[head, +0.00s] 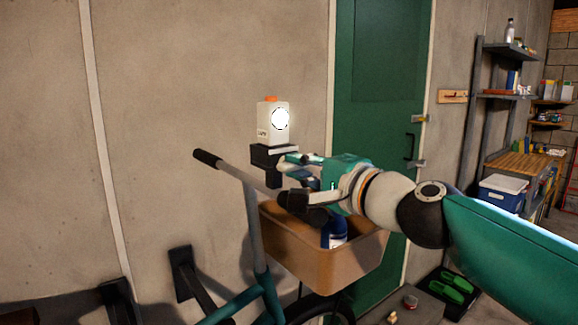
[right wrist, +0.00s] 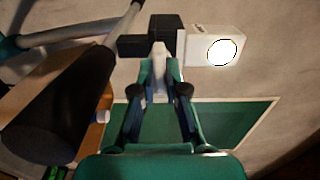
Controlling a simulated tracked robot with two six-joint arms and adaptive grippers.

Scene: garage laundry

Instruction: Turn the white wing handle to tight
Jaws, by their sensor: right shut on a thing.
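A white lamp (head: 268,128) with an orange top button and a bright round lens stands upright on a black clamp (head: 264,157) by the bicycle's handlebar. The lamp (right wrist: 200,46) and the clamp (right wrist: 163,38) also show in the right wrist view. The white wing handle (right wrist: 160,53) sticks out from the clamp toward me. My right gripper (right wrist: 159,72) is shut on the wing handle, with one finger on each side. In the head view, my right gripper (head: 290,162) covers the handle, and I cannot tell its angle there. My left gripper is out of view.
The handlebar grip (right wrist: 45,110) is close to the left of my right gripper in the wrist view. A tan basket (head: 300,250) with a blue-and-white item hangs below. A green door (head: 375,70) and shelves (head: 505,95) stand behind and to the right.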

